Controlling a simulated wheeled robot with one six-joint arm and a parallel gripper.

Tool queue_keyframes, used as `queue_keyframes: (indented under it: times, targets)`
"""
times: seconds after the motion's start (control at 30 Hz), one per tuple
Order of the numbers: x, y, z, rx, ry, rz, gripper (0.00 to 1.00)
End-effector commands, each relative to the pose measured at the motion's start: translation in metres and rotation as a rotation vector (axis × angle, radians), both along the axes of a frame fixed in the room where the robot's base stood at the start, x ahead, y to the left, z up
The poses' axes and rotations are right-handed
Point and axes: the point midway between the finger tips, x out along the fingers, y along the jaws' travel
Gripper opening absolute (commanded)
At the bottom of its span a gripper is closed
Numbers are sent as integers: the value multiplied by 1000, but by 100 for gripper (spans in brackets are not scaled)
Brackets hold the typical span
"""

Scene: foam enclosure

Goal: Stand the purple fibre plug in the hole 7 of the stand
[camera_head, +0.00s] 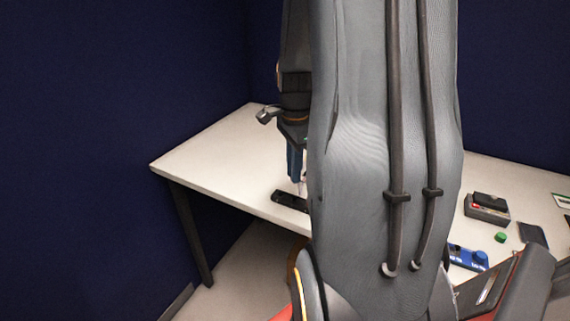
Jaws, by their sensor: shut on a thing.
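My gripper (296,172), with blue fingers, points down over the left part of the white table. It is shut on a small, thin thing, of which only a pale purplish sliver (301,189) shows below the fingertips; I take it to be the purple fibre plug. A dark, flat, long block (288,201), which looks like the stand, lies right below the gripper. Its right end is hidden behind my arm. Its holes and their numbers are too small to read. I cannot tell whether the plug touches it.
The white table (215,165) is bare left of the stand. At the right are a dark grey box (487,209), a green round piece (501,238), a blue device (468,258) and a dark flat pad (532,235). My arm hides the table's middle. Dark blue walls stand behind.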

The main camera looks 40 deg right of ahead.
Motion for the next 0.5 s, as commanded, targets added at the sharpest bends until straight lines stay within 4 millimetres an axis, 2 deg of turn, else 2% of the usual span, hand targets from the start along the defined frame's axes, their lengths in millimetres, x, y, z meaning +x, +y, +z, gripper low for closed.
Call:
queue_keyframes:
  times: [0.5]
  targets:
    - [-4, -2, 3, 0, 1, -38, 0]
